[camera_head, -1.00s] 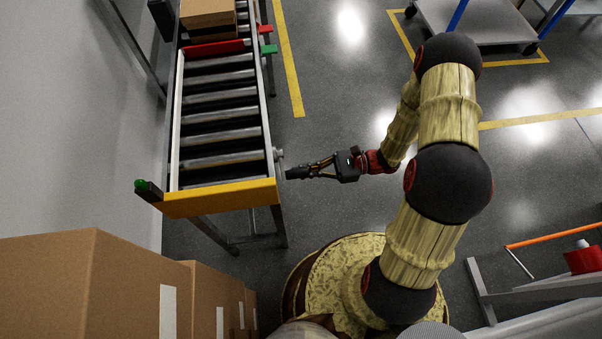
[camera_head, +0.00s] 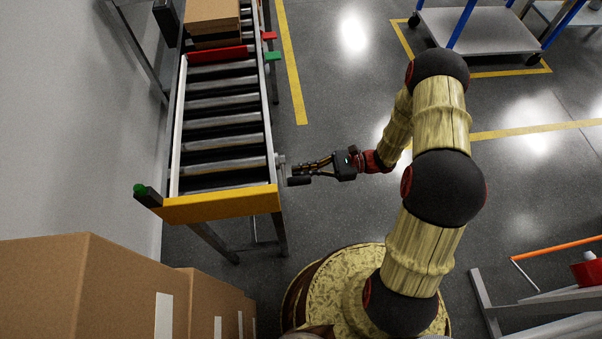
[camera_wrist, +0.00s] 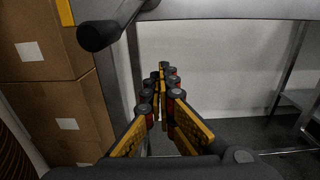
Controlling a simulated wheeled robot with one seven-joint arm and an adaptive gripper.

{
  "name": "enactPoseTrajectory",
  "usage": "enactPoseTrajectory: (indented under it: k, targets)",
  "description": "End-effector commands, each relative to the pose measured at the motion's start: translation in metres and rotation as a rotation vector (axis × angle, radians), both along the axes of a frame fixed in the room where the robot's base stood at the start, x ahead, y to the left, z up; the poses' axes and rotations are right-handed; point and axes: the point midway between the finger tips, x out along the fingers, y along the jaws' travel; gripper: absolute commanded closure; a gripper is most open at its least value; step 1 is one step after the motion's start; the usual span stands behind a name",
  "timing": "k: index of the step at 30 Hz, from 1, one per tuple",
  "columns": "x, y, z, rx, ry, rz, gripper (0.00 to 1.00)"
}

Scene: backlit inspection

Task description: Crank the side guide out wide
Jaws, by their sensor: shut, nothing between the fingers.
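The side guide (camera_head: 177,130) is a pale strip along the left side of the roller conveyor, against its left rail. The crank (camera_head: 282,161) is a small grey fitting on the conveyor's right rail near the yellow end. Its dark handle (camera_head: 299,181) sticks out to the right; in the wrist view the black handle (camera_wrist: 100,35) is at upper left on a grey arm. My gripper (camera_head: 297,170) is shut and empty right beside the handle, on its far side in the head view. In the wrist view, my fingertips (camera_wrist: 161,78) meet below and right of the handle.
A carton (camera_head: 212,14) sits on the conveyor's far rollers behind a red bar (camera_head: 217,53). Red and green tabs (camera_head: 273,56) stick out from the right rail. Stacked cartons (camera_head: 80,285) stand at lower left. A cart (camera_head: 480,30) stands at upper right.

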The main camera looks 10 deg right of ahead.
Motion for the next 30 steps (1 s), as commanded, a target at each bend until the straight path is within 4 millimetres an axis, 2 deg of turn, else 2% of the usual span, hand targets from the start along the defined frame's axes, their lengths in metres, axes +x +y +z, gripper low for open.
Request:
enactPoseTrajectory:
  k: [8,18,30]
  targets:
    - [0.003,0.000,-0.002,0.000,0.000,0.000,1.00]
    - [0.029,-0.001,-0.016,0.000,0.000,0.000,1.00]
    - [0.035,-0.001,-0.020,0.000,0.001,0.000,1.00]
